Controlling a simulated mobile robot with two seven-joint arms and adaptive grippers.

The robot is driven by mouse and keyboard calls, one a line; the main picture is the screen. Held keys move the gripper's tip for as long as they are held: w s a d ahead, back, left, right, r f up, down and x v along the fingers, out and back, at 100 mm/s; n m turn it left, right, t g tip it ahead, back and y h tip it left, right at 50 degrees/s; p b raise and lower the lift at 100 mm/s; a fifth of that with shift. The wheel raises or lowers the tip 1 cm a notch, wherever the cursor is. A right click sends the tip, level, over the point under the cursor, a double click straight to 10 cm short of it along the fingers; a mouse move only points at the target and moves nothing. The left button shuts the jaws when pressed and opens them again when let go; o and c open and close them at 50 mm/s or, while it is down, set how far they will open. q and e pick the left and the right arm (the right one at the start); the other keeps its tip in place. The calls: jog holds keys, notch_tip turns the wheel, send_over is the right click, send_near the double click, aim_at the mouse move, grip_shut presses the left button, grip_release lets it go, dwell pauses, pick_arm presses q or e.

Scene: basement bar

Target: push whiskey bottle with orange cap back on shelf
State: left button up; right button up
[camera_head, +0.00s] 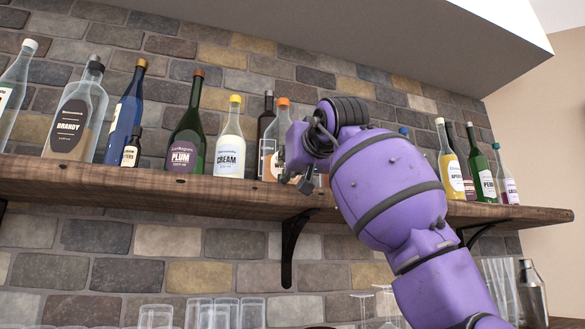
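A bottle with an orange cap (283,102) stands upright on the wooden shelf (130,182), left of my purple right arm. Its neck and part of its left side show; my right gripper and wrist cover much of its body, and I cannot read its label. My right gripper (292,178) is in front of the bottle, low near the shelf's front edge. Whether it touches the bottle, and whether its fingers are open or shut, I cannot tell. My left gripper is not in view.
A cream bottle (230,145) and a dark bottle (265,122) stand close on the left, with a plum bottle (185,135) beyond. An aperol-like yellow bottle (450,170) and others stand right of my arm. Glasses (225,312) and a shaker (531,290) are below.

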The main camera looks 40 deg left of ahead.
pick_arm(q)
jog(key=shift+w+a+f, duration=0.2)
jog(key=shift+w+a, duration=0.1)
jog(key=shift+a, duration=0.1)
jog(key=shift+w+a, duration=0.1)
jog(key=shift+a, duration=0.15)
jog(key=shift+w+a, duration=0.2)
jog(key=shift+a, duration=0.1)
